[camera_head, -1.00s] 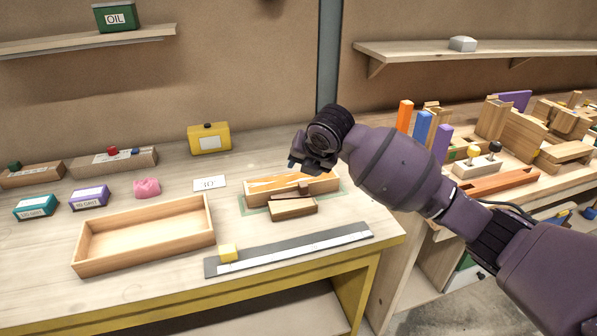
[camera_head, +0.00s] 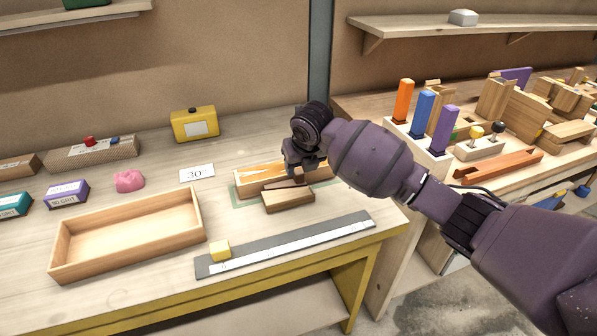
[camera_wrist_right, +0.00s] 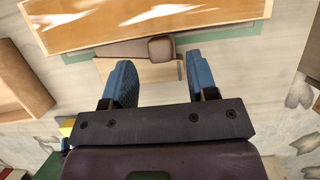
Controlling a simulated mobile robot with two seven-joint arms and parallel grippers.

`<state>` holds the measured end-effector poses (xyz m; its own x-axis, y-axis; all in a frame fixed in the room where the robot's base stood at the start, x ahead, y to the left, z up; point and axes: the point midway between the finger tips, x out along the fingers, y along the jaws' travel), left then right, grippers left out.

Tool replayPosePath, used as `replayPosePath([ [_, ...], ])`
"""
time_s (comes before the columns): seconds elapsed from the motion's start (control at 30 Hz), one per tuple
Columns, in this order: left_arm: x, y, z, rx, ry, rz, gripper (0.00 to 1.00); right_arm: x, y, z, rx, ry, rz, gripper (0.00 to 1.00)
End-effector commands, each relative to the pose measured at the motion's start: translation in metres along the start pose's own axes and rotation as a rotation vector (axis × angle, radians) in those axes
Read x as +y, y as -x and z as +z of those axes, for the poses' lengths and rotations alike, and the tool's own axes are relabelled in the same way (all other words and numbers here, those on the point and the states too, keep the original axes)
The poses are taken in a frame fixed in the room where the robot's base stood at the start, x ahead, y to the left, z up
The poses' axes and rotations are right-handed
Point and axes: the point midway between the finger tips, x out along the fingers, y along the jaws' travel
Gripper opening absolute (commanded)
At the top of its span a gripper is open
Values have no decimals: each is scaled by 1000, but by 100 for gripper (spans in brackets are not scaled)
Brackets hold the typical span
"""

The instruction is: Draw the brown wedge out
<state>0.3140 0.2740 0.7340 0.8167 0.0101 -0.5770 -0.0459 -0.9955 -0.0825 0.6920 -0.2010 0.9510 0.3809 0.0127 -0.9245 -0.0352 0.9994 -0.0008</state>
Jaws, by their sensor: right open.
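The brown wedge (camera_wrist_right: 135,49) shows in the wrist view as a thin tapering strip with a thicker block end at its right. It lies along the near side of the long wooden piece (camera_wrist_right: 150,22), between that piece and a pale block (camera_wrist_right: 150,72). In the head view the wedge (camera_head: 299,178) is partly hidden by my right gripper (camera_head: 303,168). My right gripper (camera_wrist_right: 159,63) is open, its two blue fingers apart, with the wedge's thick end ahead of the gap. Nothing is held. My left gripper is not in view.
A wooden tray (camera_head: 58,250) stands left on the bench. A ruler strip (camera_head: 300,245) with a yellow cube (camera_head: 220,250) lies in front. Coloured upright blocks (camera_head: 423,115) stand on the right bench.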

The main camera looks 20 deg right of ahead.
Motion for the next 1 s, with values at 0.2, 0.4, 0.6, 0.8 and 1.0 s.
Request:
replayPosePath([
  [0.2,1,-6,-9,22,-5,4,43,0,-25,0,1,-1,1,53],
  [0.4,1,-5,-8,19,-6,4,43,0,-30,1,-2,-1,0,53],
  [0.6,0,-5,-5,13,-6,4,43,0,-30,1,-2,-1,0,53],
  [0.8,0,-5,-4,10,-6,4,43,0,-30,1,-2,-1,0,26],
  [1.0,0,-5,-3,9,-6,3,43,0,-30,1,-2,-1,0,0],
])
